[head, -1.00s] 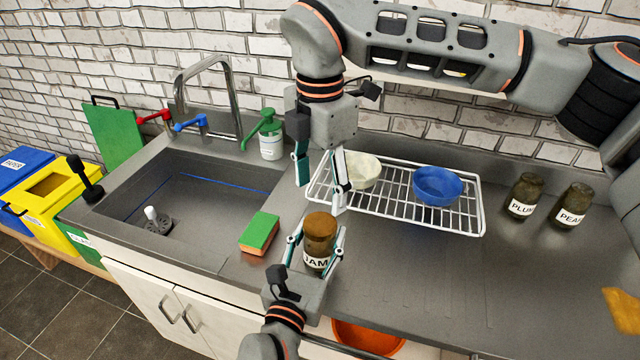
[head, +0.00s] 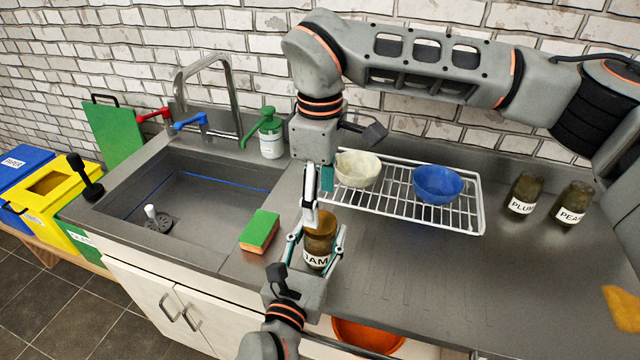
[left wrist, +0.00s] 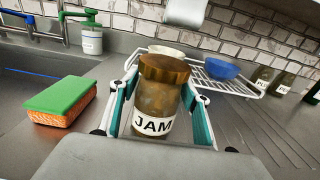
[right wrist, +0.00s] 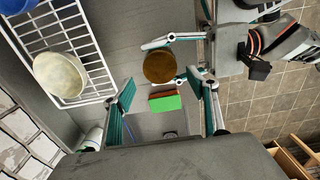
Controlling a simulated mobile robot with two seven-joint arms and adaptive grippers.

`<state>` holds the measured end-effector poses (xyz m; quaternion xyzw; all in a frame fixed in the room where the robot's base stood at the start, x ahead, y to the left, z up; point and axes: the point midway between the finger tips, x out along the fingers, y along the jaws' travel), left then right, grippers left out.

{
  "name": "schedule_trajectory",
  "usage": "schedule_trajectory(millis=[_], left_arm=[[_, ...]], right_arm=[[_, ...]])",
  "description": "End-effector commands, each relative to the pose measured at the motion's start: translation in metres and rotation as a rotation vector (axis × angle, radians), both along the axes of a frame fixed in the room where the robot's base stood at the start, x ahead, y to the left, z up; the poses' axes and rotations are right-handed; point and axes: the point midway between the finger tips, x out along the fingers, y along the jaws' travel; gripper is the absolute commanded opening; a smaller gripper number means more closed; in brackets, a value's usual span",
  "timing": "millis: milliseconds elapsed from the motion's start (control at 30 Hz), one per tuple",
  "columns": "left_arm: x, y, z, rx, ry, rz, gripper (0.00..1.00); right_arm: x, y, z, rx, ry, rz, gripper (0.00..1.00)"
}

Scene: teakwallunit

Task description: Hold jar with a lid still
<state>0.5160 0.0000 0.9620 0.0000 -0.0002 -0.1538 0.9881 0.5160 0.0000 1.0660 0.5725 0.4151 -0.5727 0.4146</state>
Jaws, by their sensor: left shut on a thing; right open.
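The jar labelled JAM (head: 318,246), with a brown lid (left wrist: 164,68), stands upright on the steel counter. My left gripper (head: 316,244) is shut around its body, one finger on each side, as the left wrist view shows. My right gripper (right wrist: 164,105) is open and empty. In the head view it hangs from above, just over and behind the jar, its fingers partly overlapping each other. The right wrist view shows the lid (right wrist: 159,66) from above, beyond the fingertips and not between them. The head view hides part of the lid behind a right finger.
A green and orange sponge (head: 260,231) lies left of the jar, near the sink (head: 190,200). A wire rack (head: 400,200) with a cream bowl (head: 357,168) and a blue bowl (head: 437,184) stands behind. Plum (head: 524,192) and pear (head: 572,204) jars stand right.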

Motion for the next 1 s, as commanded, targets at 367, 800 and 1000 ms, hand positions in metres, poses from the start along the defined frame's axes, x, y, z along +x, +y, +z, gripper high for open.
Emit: schedule_trajectory(millis=[367, 800, 1000], left_arm=[[0.000, 0.000, -0.001, 0.000, 0.001, 0.000, 0.00], [0.000, 0.000, -0.001, 0.000, 0.001, 0.000, 0.00], [0.000, 0.000, -0.001, 0.000, 0.001, 0.000, 0.00]], right_arm=[[0.000, 0.000, -0.047, -0.001, 0.000, 0.002, 0.58], [0.000, 0.000, -0.052, 0.000, -0.001, 0.002, 0.40], [0.000, 0.000, -0.052, 0.000, -0.001, 0.002, 0.18]])
